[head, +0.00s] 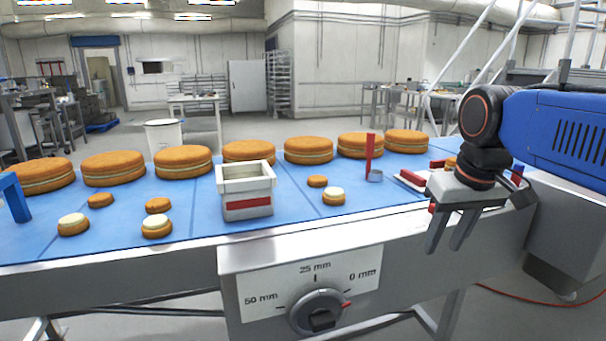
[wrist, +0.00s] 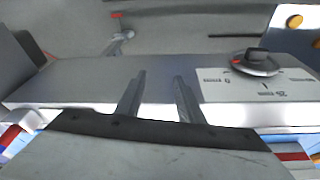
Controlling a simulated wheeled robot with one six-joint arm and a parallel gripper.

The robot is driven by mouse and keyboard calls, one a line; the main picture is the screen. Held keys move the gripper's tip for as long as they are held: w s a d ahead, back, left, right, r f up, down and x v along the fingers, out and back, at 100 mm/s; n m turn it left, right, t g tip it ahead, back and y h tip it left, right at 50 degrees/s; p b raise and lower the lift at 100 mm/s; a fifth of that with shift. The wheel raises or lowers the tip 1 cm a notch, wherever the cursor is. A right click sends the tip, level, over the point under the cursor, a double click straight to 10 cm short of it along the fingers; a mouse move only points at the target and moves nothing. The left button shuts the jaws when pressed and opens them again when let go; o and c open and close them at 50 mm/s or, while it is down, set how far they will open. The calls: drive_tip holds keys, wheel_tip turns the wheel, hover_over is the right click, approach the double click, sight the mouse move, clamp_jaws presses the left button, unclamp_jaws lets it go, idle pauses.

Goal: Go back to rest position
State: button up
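My gripper (head: 448,248) hangs with its fingers pointing down in front of the conveyor's front edge, at the right in the head view. Its two grey fingers are apart with nothing between them. In the wrist view the open fingers (wrist: 158,98) lie over the grey metal front, with the dial (wrist: 256,62) beyond them to the right. In the head view the dial (head: 317,312) is to the left of and below my gripper, clear of it. Its red mark points right, just below the 0 mm label.
The blue belt (head: 190,205) carries several large filled rounds (head: 182,162) at the back and small rounds in front. A white bin with a red band (head: 247,192) stands mid-belt. A red upright (head: 369,158) stands left of my arm. The space in front of the dial is clear.

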drive_tip(key=s+d+f, duration=0.1)
drive_tip(key=s+f, duration=0.5)
drive_tip(key=f, duration=0.2)
drive_tip(key=s+d+f+m+t, duration=0.1)
drive_tip(key=s+f, duration=0.4)
drive_tip(key=f, duration=0.3)
drive_tip(key=shift+s+f+t, duration=0.25)
drive_tip(key=shift+s+t, duration=0.05)
drive_tip(key=shift+s, duration=0.05)
